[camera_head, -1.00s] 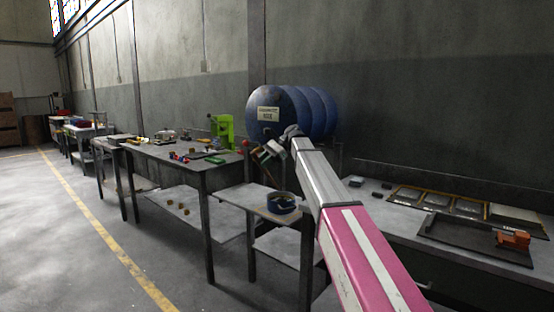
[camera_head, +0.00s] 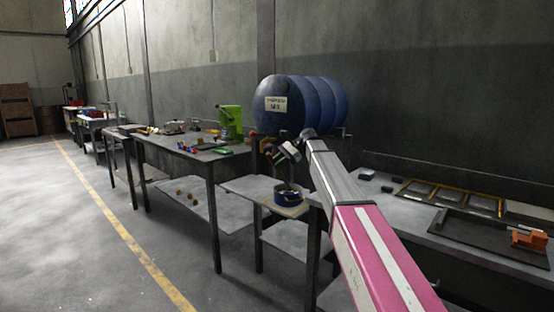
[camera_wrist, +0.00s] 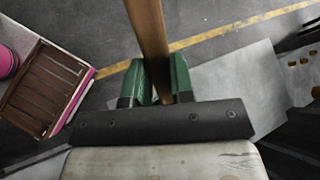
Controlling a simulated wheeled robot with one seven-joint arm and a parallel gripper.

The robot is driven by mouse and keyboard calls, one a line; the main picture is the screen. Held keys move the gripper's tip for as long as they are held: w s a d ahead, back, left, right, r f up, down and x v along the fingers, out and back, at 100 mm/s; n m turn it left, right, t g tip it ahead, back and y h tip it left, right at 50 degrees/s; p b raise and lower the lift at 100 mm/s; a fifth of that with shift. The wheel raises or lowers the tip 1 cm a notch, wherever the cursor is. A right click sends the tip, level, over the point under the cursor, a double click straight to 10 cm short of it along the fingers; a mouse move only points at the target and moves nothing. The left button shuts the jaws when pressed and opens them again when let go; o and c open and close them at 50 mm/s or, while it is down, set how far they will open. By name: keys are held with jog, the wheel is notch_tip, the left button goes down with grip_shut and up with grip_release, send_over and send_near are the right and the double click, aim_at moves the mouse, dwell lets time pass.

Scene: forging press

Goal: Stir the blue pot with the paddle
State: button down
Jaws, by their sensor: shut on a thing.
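The blue pot (camera_head: 287,198) is a small round vessel with a dark inside, standing on a low grey side table. My gripper (camera_head: 280,154) is above the pot, at the end of my arm. In the wrist view my gripper (camera_wrist: 158,76) has its green fingers shut on the wooden shaft of the paddle (camera_wrist: 148,30). A thin dark piece of the paddle seems to run down from my gripper toward the pot in the head view. I cannot tell whether its lower end is inside the pot; the wrist view does not show the pot.
A workbench (camera_head: 180,149) with small parts and a green press (camera_head: 231,122) stands to the left. A big blue drum (camera_head: 300,105) is behind the pot. A bench with a framed tray (camera_head: 455,197) and an orange tool (camera_head: 528,238) is at right. The left floor is clear.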

aim_at(277, 171)
jog(key=shift+f, duration=2.45)
jog(key=shift+a, duration=0.1)
